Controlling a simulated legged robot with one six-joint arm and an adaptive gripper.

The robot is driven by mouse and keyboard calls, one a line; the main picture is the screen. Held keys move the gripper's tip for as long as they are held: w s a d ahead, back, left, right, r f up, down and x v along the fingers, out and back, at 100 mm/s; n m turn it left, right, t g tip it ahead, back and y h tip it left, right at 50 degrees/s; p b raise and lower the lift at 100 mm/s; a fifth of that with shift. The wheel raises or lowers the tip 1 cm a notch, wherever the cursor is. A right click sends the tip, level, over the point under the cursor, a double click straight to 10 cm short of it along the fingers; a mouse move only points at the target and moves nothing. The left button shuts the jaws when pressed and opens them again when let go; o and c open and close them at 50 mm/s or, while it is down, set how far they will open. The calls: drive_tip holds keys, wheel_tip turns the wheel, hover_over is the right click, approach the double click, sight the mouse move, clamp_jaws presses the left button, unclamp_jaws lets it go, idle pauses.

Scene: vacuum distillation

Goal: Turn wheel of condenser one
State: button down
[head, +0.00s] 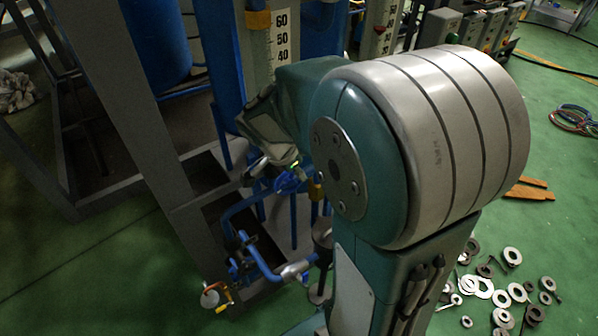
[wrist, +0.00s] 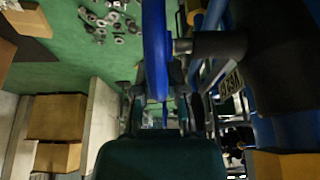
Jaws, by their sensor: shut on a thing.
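The blue wheel (wrist: 156,50) shows edge-on in the wrist view, running from the top edge down between my fingers. A dark stem joins it from the right. My gripper (wrist: 158,100) is shut on the wheel's rim, with one finger on each side. In the head view, the blue wheel (head: 290,182) is small and partly hidden below the end of my arm. My gripper (head: 268,170) is there too, its fingertips hard to make out. My own arm hides much of the area to the right of the wheel.
A grey metal frame (head: 150,150) stands to the left. A scale marked 40 to 60 (head: 279,45) rises behind. Metal rings (head: 490,290) lie scattered on the green floor at right.

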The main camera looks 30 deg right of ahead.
drive_tip(key=shift+a+r+h, duration=0.2)
drive_tip(key=shift+r+h, duration=0.05)
drive_tip(key=shift+h, duration=0.75)
drive_tip(key=c, duration=0.7)
unclamp_jaws()
drive_tip(key=v, duration=1.2)
drive_tip(key=shift+a+f, duration=0.15)
drive_tip(key=shift+a, duration=0.05)
